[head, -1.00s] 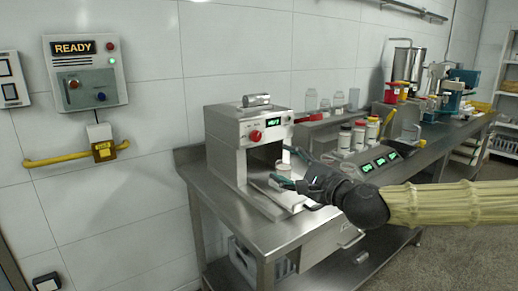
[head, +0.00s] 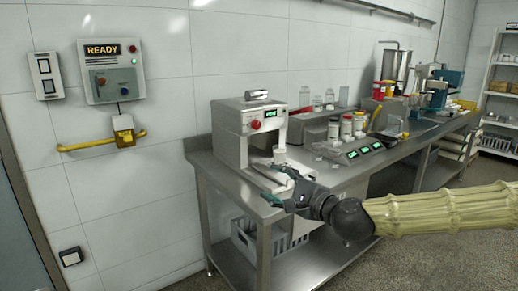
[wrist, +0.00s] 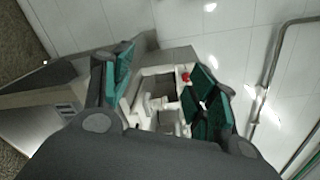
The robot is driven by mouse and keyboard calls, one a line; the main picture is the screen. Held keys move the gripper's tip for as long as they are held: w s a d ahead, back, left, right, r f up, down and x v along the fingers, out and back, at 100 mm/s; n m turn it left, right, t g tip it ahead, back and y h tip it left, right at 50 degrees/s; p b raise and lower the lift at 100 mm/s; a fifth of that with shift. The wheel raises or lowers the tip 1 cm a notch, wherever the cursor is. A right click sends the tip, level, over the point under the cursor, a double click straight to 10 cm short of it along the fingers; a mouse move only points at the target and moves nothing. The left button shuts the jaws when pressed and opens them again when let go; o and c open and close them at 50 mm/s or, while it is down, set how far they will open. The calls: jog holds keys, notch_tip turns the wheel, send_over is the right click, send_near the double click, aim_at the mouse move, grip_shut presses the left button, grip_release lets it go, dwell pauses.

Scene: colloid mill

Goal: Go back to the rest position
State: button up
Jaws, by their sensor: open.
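My gripper (head: 272,188) is open and empty, with its teal-padded fingers apart, in front of the steel bench and a little below the mill's opening. In the wrist view my gripper (wrist: 163,85) spreads its two fingers on either side of the white machine, with nothing between the pads. The white mill (head: 231,139) stands at the near end of the bench, with a green display and a red knob. It also shows in the wrist view (wrist: 137,88). A small pale cup (head: 279,156) sits at the mill's opening.
A READY control box (head: 112,70) hangs on the left wall above a yellow handle (head: 90,145). Floor in front is clear.

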jog(key=s+a+f+n+g+h+p, duration=0.1)
jog(key=s+f+n+g+p, duration=0.15)
jog(key=s+f, duration=0.6)
jog(key=s+a+f+n+g+h+p, duration=0.1)
jog(key=s+f+n+g+h, duration=0.2)
jog(key=f, duration=1.1)
jog(key=s+f+n+g+p, duration=0.25)
jog(key=s+f, duration=0.45)
jog(key=f, duration=0.5)
jog(key=s+d+f+n+g+h+p, duration=0.2)
jog(key=s+d+f, duration=0.4)
jog(key=s+d, duration=0.4)
jog(key=s+d+f+n+g+h+p, duration=0.3)
jog(key=s+d+f+n+h, duration=0.1)
jog(key=s+d, duration=0.6)
jog(key=s+f+n, duration=0.1)
jog(key=s, duration=0.2)
jog(key=shift+s+f+n+g, duration=0.3)
jog(key=shift+s+f+n, duration=0.05)
jog(key=shift+s+n, duration=0.05)
jog(key=shift+a, duration=0.1)
